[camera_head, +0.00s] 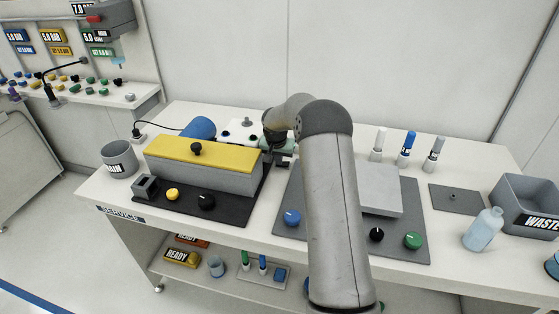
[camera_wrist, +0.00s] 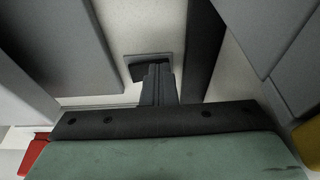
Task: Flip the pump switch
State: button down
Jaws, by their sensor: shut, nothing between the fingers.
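I cannot tell for sure which part is the pump switch. A small grey block with a dark recess (camera_head: 146,187) sits at the front left of the black base. My gripper (camera_head: 286,162) is beside the right end of the yellow-topped box (camera_head: 200,152), partly hidden by my arm. In the wrist view my gripper (camera_wrist: 158,72) is shut and empty, its tips over a small dark square piece (camera_wrist: 149,57) on a pale surface; contact is unclear.
A yellow knob (camera_head: 172,195) and black knob (camera_head: 206,201) are at the front of the black base. A grey panel (camera_head: 405,247) with blue, black and green knobs lies right. Markers (camera_head: 407,146), a bottle (camera_head: 484,230) and a waste bin (camera_head: 528,203) stand farther right.

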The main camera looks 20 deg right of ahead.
aim_at(283, 166)
jog(key=shift+s+d, duration=0.1)
jog(key=shift+s+d+r, duration=0.15)
jog(key=shift+s+d, duration=0.25)
jog(key=shift+d, duration=0.15)
jog(key=shift+r, duration=0.55)
notch_tip(283, 166, up, 3)
jog(key=shift+r+p, duration=0.2)
jog(key=shift+p, duration=0.6)
jog(key=w+a+b+v, duration=0.1)
jog(key=b+v, duration=0.1)
jog(key=v, duration=0.7)
jog(key=shift+a+r+b, duration=0.2)
jog(key=shift+a+b, duration=0.05)
jog(key=shift+b, duration=0.05)
